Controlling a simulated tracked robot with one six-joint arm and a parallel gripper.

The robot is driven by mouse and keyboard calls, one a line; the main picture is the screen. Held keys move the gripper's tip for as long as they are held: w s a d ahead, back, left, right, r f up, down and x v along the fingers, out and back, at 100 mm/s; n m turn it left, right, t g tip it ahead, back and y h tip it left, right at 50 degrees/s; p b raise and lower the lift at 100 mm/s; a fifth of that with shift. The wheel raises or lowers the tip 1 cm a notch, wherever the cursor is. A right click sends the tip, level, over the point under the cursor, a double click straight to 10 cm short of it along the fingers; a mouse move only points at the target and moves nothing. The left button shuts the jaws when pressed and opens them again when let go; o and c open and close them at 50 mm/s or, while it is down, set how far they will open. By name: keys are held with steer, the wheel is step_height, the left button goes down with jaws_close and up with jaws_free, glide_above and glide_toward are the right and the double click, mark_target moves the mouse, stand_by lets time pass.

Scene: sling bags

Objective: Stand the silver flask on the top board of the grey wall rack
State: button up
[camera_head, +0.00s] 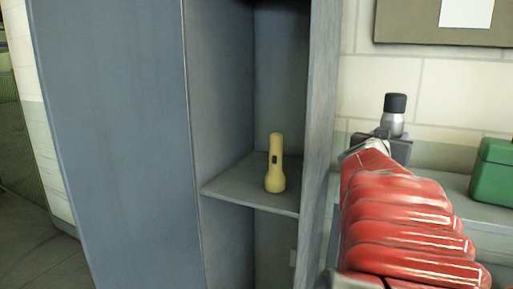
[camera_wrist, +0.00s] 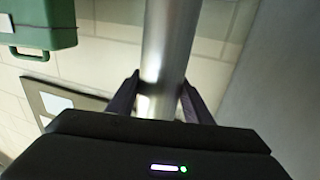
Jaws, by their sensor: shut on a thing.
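The silver flask (camera_head: 392,124) has a black cap and stands roughly upright in my gripper (camera_head: 384,144), in front of the tiled wall. In the wrist view my gripper (camera_wrist: 160,97) is shut on the flask (camera_wrist: 170,45), with one dark finger on each side of its shiny body. The flask's lower part is hidden behind my gripper in the head view. A grey board (camera_head: 440,181) runs along the wall behind my red arm at the right. I cannot tell whether it is the top board of the wall rack.
A green box (camera_head: 494,172) sits at the right edge on the grey board; it also shows in the wrist view (camera_wrist: 45,22). A tall blue-grey locker (camera_head: 115,140) stands left of my arm, with a yellow flashlight (camera_head: 275,165) on its shelf. A pinboard (camera_head: 405,22) hangs above.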

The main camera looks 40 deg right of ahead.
steer(key=shift+f, duration=0.55)
steer(key=shift+f, duration=2.1)
steer(key=o, duration=1.4)
steer(key=shift+f, duration=0.15)
steer(key=shift+a, duration=0.2)
steer(key=v, duration=0.7)
